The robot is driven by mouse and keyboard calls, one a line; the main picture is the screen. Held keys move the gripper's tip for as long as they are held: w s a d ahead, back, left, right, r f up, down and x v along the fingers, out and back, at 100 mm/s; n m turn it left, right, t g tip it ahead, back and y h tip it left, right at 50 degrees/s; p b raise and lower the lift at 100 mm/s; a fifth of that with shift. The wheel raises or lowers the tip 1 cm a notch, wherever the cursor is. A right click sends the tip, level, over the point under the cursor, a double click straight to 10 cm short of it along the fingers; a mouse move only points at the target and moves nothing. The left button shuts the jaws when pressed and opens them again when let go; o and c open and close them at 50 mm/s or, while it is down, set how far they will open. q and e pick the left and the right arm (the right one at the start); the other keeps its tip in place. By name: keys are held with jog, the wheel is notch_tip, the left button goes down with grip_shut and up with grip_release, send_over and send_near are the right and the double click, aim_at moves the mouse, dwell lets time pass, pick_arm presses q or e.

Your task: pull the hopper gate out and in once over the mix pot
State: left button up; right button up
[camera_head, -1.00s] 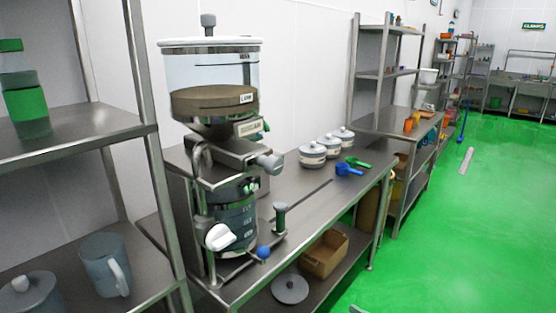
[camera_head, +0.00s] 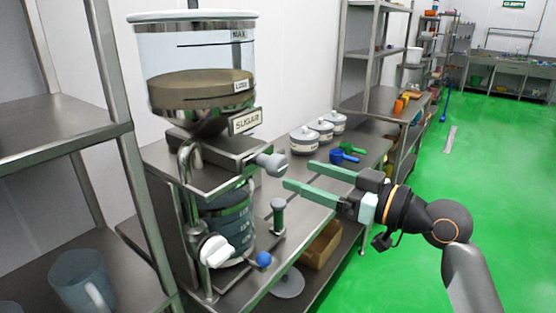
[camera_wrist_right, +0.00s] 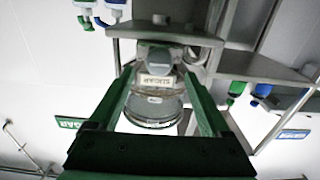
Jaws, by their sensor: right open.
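The sugar hopper (camera_head: 205,60) has a clear upper bin with brown contents and a SUGAR label. Below it is the flat steel gate housing, with the grey gate knob (camera_head: 272,164) sticking out to the right. The mix pot (camera_head: 228,222), steel with level marks, stands under the gate. My right gripper (camera_head: 302,176) is open and empty, its green fingers pointing left at the knob, just short of it. In the right wrist view the hopper (camera_wrist_right: 158,95) appears between the two open fingers. My left gripper is not in view.
Lidded white pots (camera_head: 304,140) and blue (camera_head: 343,156) and green scoops lie behind my gripper. A shelf rack stands left.

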aim_at(283, 168)
jog(key=p+x, duration=0.1)
jog(key=x, duration=0.6)
jog(key=shift+w, duration=0.1)
grip_shut()
dwell(0.5)
jog(key=shift+d, duration=0.15)
